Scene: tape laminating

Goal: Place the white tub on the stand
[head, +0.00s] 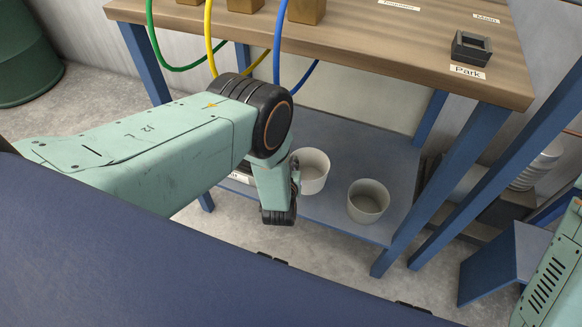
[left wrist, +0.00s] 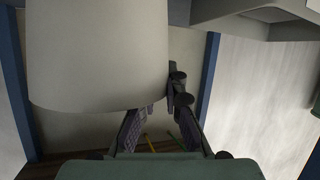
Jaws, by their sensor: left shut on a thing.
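Two white tubs show in the head view. One tub (head: 312,172) is beside my left gripper (head: 294,182), and the other tub (head: 368,203) stands upright with its mouth up on the blue lower shelf of the workbench. My left gripper is shut on the nearer tub at its left side; the arm hides part of the hold. In the left wrist view the held tub (left wrist: 95,55) fills the upper left, and the gripper fingers (left wrist: 160,108) reach its edge. I cannot tell whether this tub touches the shelf. My right gripper is out of view.
The wooden bench top (head: 390,45) overhangs the lower shelf (head: 372,160), with blue legs around it. A blue stand-like piece (head: 510,262) is at the right. Green, yellow and blue cables hang from the bench. A green barrel (head: 25,55) stands far left.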

